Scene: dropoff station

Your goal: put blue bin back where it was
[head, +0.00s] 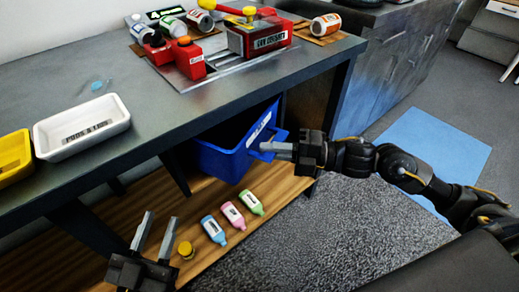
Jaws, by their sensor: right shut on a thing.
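The blue bin (222,158) is under the grey workbench, above or on the wooden lower shelf, and looks tilted. The bench top hides its upper back part. My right gripper (275,148) reaches in from the right and is shut on the bin's near right rim. My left gripper (150,236) is at the bottom left over the wooden shelf, fingers apart and empty, away from the bin.
The wooden shelf (268,221) holds blue, pink and green bottles and a yellow cap (186,250). On the bench (150,115) are a white tray (82,127), a yellow tray (12,160) and a red device (262,38). A blue floor mat (430,140) lies at right.

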